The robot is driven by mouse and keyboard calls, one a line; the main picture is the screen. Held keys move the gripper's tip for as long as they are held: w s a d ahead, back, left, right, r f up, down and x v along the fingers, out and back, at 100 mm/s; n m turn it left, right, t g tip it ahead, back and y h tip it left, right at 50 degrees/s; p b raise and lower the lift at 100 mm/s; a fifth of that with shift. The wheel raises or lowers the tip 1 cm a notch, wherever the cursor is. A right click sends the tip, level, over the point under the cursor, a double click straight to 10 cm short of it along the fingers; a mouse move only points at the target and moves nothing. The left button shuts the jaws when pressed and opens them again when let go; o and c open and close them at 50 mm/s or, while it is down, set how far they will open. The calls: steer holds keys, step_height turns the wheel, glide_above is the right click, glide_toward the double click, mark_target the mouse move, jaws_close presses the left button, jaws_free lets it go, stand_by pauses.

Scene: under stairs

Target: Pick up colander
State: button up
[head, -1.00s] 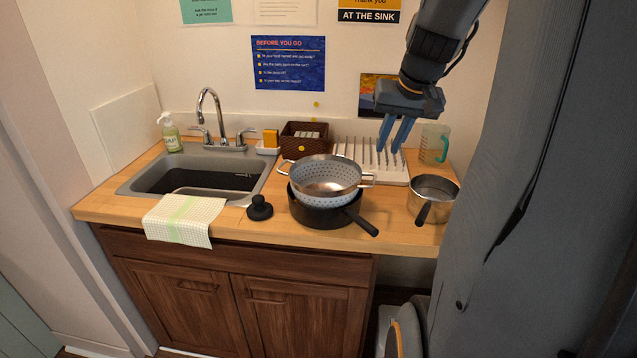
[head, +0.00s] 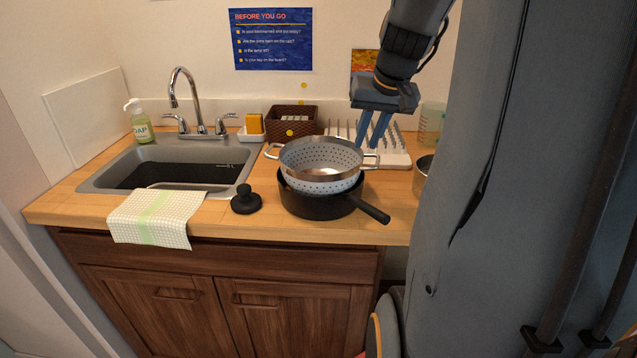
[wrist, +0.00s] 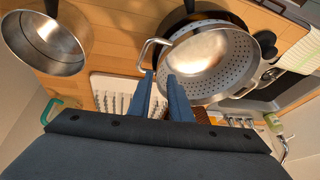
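The metal colander (head: 318,160) has a perforated side and two loop handles. It sits in the mouth of a black pan (head: 318,205) on the wooden counter, in the middle of the head view. The colander also shows in the wrist view (wrist: 215,65), upper right, with one handle close to the fingertips in the picture. My gripper (head: 370,146) is above the counter, over the colander's right handle side in the head view. Its two blue fingers (wrist: 159,75) are apart with nothing between them.
A steel pot (wrist: 45,45) stands right of the pan, mostly hidden by my arm in the head view. A dish rack (head: 396,158) and wicker basket (head: 291,122) are behind. A black knob-topped lid (head: 246,203), towel (head: 155,217) and sink (head: 170,165) lie left.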

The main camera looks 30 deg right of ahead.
mark_target(361, 153)
steer(key=shift+p+x, duration=0.9)
steer(key=shift+x, duration=2.7)
steer(key=shift+w, duration=0.1)
steer(key=shift+c, duration=0.4)
jaws_close()
steer(key=shift+r, duration=0.1)
